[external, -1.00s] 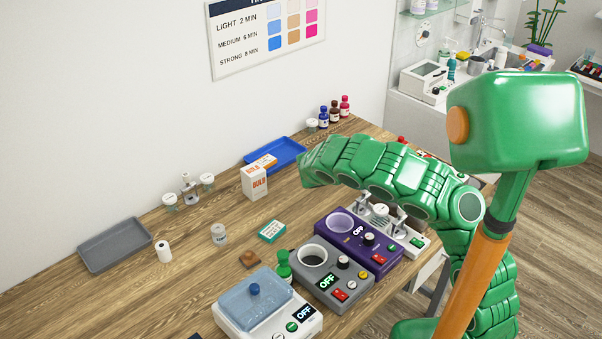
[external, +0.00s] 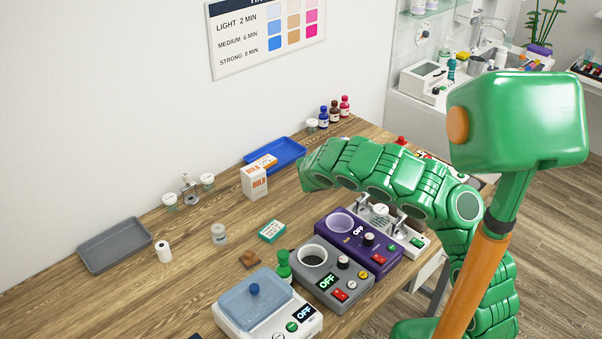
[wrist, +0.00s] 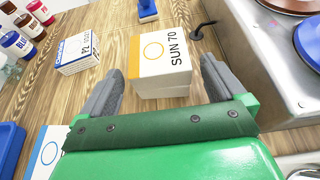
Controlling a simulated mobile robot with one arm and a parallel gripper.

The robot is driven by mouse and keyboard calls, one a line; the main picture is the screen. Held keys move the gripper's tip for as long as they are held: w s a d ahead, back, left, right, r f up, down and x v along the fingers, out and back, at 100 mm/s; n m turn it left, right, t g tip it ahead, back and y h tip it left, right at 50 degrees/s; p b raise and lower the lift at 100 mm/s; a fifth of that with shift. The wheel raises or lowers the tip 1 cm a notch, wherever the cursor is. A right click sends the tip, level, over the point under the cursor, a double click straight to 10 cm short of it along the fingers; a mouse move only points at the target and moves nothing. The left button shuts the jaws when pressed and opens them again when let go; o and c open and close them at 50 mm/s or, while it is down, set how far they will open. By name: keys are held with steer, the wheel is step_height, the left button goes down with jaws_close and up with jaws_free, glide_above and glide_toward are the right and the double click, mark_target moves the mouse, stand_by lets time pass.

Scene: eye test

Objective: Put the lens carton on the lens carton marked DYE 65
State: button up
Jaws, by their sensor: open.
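A white lens carton with an orange edge and ring, marked SUN 70 (wrist: 160,70), stands on the wooden table in the wrist view. My gripper (wrist: 162,78) is open, its grey fingers apart near the two sides of this carton's near end. I cannot tell whether they touch it. A white carton with blue edging (wrist: 78,54) lies to the left; its print is too small to read surely. Another white carton with a blue ring (wrist: 45,155) is partly hidden by my gripper at lower left. No DYE 65 marking is legible. In the external view my arm hides the gripper and these cartons.
Several bottles (wrist: 18,42) stand at the upper left of the wrist view. A blue tray (wrist: 9,140) is at left, a metal device (wrist: 250,45) close at right, and a blue-handled item (wrist: 147,9) beyond the carton. Wood between the cartons is clear.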

steer(key=v, duration=1.2)
steer(key=shift+d+r, duration=0.1)
steer(key=shift+r, duration=0.1)
